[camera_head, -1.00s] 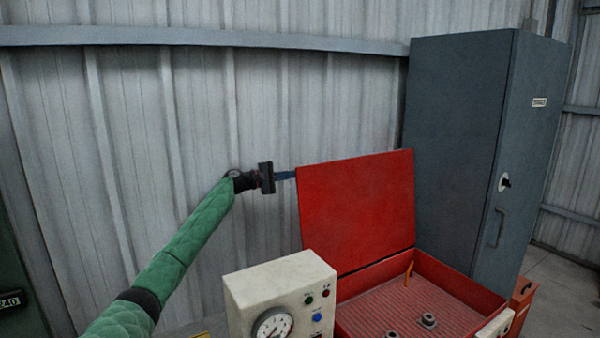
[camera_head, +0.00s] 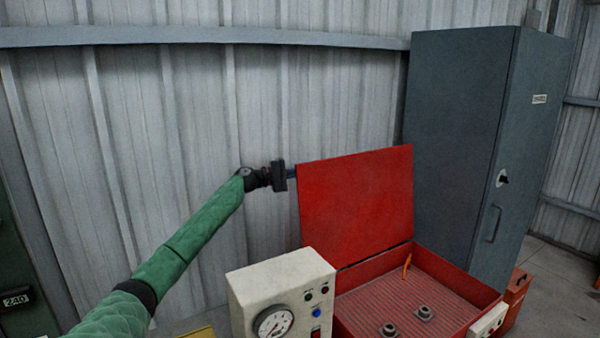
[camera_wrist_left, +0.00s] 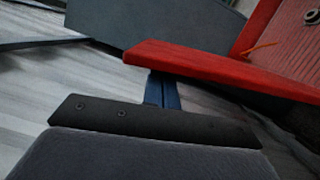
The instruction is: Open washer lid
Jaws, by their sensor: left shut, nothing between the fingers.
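The red washer lid (camera_head: 357,205) stands raised, nearly upright, at the back of the red washer (camera_head: 450,262). The washer's ribbed tray lies open to view, with two round grey parts (camera_head: 424,313) and an orange piece (camera_head: 406,266) in it. My left gripper (camera_head: 292,173) is at the lid's upper left edge, its blue fingers together and their tips hidden behind the lid. In the left wrist view the closed blue fingers (camera_wrist_left: 163,92) reach under the red lid edge (camera_wrist_left: 215,70); contact cannot be told. My right gripper is not in view.
A white control box (camera_head: 280,285) with a gauge and buttons stands left of the washer. A tall grey cabinet (camera_head: 455,150) stands behind it on the right. A corrugated metal wall (camera_head: 130,130) closes off the back. Floor shows at the far right.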

